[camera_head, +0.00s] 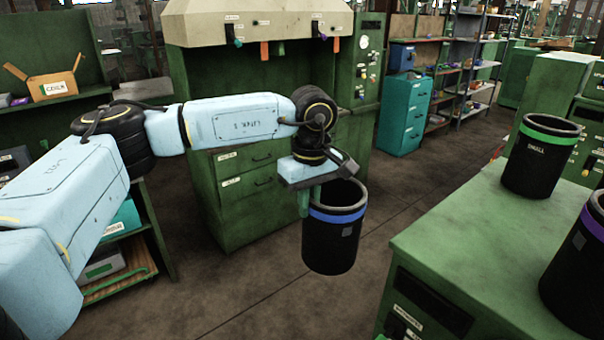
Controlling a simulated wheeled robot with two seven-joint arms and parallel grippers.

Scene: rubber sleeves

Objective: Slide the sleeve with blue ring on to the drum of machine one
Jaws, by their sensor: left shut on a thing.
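The sleeve with the blue ring (332,247) is a black open-topped cylinder with a blue band near its rim. It hangs roughly upright in the air, in front of the green machine cabinet. My left gripper (308,198) is shut on its left rim, with a green finger showing outside the wall. The other finger is hidden. My right gripper is not in view. I cannot tell which machine is machine one, and no drum shows clearly.
A green bench (470,235) at the right holds a green-ringed sleeve (541,165) labelled SMALL and a purple-ringed sleeve (580,275). A green machine cabinet (250,190) with a cream hood (255,20) stands behind my arm. Bare floor lies between cabinet and bench.

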